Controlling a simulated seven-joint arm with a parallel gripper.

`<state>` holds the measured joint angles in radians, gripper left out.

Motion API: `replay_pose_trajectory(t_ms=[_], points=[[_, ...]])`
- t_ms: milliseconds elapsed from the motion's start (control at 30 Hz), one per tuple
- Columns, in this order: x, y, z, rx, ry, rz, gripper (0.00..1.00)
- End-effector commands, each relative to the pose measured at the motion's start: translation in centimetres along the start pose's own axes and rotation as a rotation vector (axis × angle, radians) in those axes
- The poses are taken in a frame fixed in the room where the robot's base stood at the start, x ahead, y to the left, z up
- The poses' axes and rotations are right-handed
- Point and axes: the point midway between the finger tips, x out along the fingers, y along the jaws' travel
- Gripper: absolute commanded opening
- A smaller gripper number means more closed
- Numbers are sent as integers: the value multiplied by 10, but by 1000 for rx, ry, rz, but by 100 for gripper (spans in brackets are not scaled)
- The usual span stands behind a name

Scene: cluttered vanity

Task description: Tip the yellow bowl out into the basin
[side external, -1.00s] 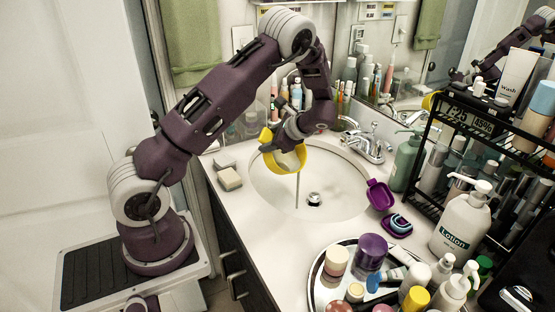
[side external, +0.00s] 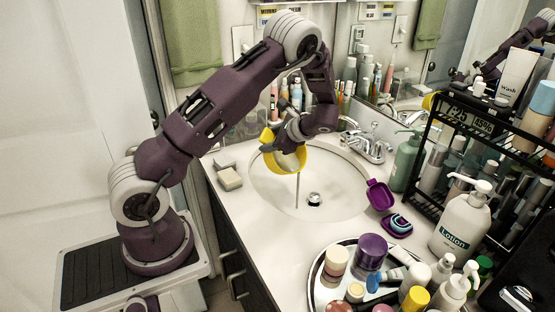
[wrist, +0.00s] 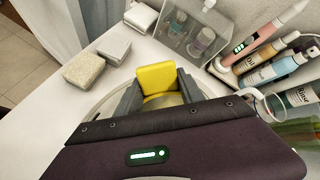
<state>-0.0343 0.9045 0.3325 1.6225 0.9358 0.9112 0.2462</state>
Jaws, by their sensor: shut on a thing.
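The yellow bowl (side external: 288,163) is tilted over the left part of the white basin (side external: 335,190), its open side facing the side camera. A thin pale stream (side external: 298,190) falls from its lower rim into the basin. My gripper (side external: 272,146) is shut on the bowl's wall at the upper left. In the wrist view, a yellow piece of the bowl (wrist: 157,79) shows between my two fingers (wrist: 157,92). How much is left inside the bowl is hard to tell.
A chrome faucet (side external: 368,146) stands behind the basin. Soap bars (side external: 230,179) lie to its left. A purple open case (side external: 381,195) sits at its right rim. A round tray (side external: 318,290) of bottles and a black rack (side external: 478,135) crowd the right.

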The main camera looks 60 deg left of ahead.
Motion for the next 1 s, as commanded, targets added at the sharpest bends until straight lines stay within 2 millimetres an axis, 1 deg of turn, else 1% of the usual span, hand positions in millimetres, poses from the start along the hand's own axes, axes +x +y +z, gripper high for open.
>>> replay_pose_trajectory(t_ms=[633, 1000], points=[[-5, 0, -2, 2, -31, -25, 0], [-4, 0, -1, 0, -33, -25, 0]])
